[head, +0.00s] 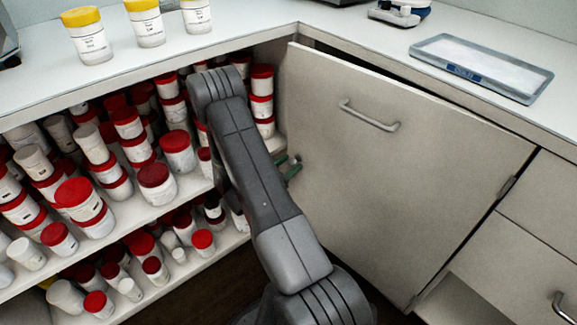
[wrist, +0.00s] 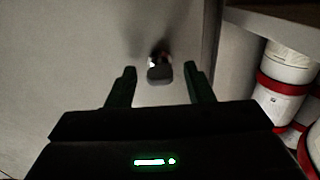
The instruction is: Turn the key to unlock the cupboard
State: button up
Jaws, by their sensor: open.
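The beige cupboard door (head: 400,160) has a metal bar handle (head: 369,117) near its top. In the wrist view the pale door face (wrist: 70,60) fills the left and middle. A small key with a grey rounded head (wrist: 160,73) sticks out from it, near the door's dark edge. My gripper (wrist: 160,69) is open, with one green-black finger on each side of the key head and visible gaps on both sides. In the head view my gripper's green fingertips (head: 292,168) show beside the door's left part; my arm hides the key there.
Open shelves (head: 190,215) left of the door hold many white jars with red lids. Yellow-lidded jars (head: 92,45) and a tray (head: 480,67) stand on the counter above. A red-banded jar (wrist: 282,80) is close on the right in the wrist view.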

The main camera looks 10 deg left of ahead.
jog(key=c, duration=1)
jog(key=shift+f, duration=0.1)
jog(key=m+b, duration=0.3)
jog(key=b, duration=0.1)
jog(key=shift+f+m, duration=0.15)
jog(key=shift+m, duration=0.25)
jog(key=m+b, duration=0.4)
jog(key=shift+m+b, duration=0.3)
jog(key=shift+r+m+b, duration=0.2)
jog(key=shift+m+b, duration=0.35)
jog(key=shift+m, duration=4.25)
